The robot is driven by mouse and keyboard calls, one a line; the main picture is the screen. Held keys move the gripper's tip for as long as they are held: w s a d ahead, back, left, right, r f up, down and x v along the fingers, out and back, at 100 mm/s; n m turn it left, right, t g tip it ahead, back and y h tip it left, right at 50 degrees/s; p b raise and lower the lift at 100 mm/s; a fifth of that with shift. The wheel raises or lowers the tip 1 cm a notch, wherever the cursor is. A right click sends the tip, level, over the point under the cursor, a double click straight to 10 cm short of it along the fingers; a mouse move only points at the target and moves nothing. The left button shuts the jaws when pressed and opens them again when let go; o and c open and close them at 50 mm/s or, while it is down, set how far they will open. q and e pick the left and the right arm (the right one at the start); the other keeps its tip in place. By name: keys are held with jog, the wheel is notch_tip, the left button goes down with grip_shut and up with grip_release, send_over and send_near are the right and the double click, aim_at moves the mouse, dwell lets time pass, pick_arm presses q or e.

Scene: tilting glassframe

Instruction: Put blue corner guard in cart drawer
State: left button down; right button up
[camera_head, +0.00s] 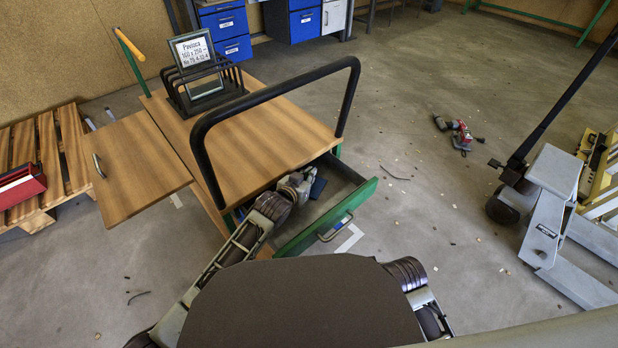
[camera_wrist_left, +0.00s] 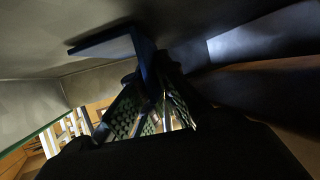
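The blue corner guard (camera_wrist_left: 148,62) is an L-shaped piece, seen at the fingertips in the left wrist view. In the head view it shows as a small blue patch (camera_head: 318,188) inside the open cart drawer (camera_head: 338,218). My left gripper (camera_head: 300,182) reaches down into the drawer from its left side. In the left wrist view its fingers (camera_wrist_left: 152,88) stand apart, with pad faces showing and one flange of the guard between their tips. Whether the pads touch the guard is hard to see. My right gripper is out of view.
The cart top (camera_head: 270,130) carries a black rack (camera_head: 203,85) with a framed sign (camera_head: 192,48). A black handle (camera_head: 276,92) arches over the cart. A pallet jack (camera_head: 553,190) stands at right, a red tool (camera_head: 461,135) lies on the floor, and a wooden pallet (camera_head: 55,150) lies at left.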

pick_arm(q)
jog(key=c, duration=2.2)
grip_release()
jog(key=shift+f, duration=0.1)
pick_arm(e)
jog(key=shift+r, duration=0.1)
pick_arm(q)
jog(key=shift+o, duration=1.4)
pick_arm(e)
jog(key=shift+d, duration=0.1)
pick_arm(q)
jog(key=shift+r, duration=0.2)
jog(key=shift+s+a+r+p, duration=0.2)
jog(key=shift+s+a+p, duration=0.1)
jog(key=shift+s, duration=0.15)
jog(key=shift+s+a+r, duration=0.15)
jog(key=shift+s, duration=0.15)
jog(key=p+v, duration=0.1)
jog(key=v, duration=0.2)
jog(key=shift+s+a+r+p, duration=0.1)
jog(key=shift+s+a+p, duration=0.05)
jog(key=shift+s+p, duration=0.15)
jog(key=shift+v, duration=0.9)
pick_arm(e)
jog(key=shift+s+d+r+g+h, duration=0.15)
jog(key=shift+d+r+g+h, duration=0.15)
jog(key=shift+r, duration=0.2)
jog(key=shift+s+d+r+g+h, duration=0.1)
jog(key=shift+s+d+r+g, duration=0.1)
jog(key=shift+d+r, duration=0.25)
